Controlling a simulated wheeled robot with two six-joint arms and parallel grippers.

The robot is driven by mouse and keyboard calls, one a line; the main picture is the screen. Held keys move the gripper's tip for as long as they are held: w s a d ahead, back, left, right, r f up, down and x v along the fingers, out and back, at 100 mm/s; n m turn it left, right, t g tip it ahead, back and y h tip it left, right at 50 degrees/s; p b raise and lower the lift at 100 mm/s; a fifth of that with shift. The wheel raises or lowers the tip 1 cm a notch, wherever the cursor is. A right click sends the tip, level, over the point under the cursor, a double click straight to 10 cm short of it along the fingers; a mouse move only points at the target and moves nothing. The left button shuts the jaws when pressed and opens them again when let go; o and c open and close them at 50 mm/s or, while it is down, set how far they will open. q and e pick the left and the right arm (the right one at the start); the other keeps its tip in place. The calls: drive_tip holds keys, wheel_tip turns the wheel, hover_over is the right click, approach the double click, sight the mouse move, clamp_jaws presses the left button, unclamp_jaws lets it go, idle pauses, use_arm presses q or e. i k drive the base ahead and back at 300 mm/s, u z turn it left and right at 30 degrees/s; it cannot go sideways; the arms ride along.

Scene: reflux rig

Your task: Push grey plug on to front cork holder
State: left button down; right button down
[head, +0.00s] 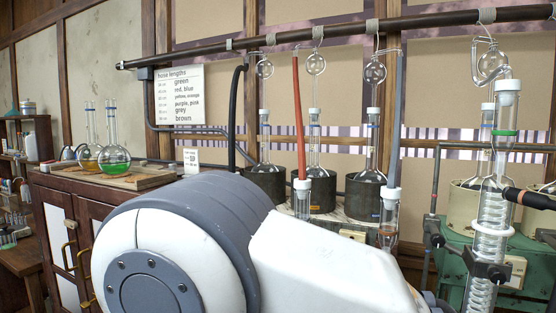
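I cannot pick out a grey plug or a front cork holder with certainty. A grey hose (398,120) hangs at the right and runs down into a white cap (390,193) on a glass tube (389,222) with some brown liquid low in it. A red hose (298,110) runs down in the same way to another white cap (301,184) on a glass tube. A large white and grey link of my own arm fills the lower middle and hides what lies behind and below it. Neither of my grippers shows.
Several glass flasks sit in dark heating mantles (266,184) along the back. A dark pipe (340,32) crosses above. At the right stands a coiled glass condenser (488,240) with a clamp.

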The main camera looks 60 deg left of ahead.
sight(71, 155)
drive_tip(key=u, duration=3.55)
drive_tip(key=i, duration=0.45)
drive_tip(key=u, duration=0.75)
drive_tip(key=i, duration=1.4)
drive_tip(key=z, duration=0.05)
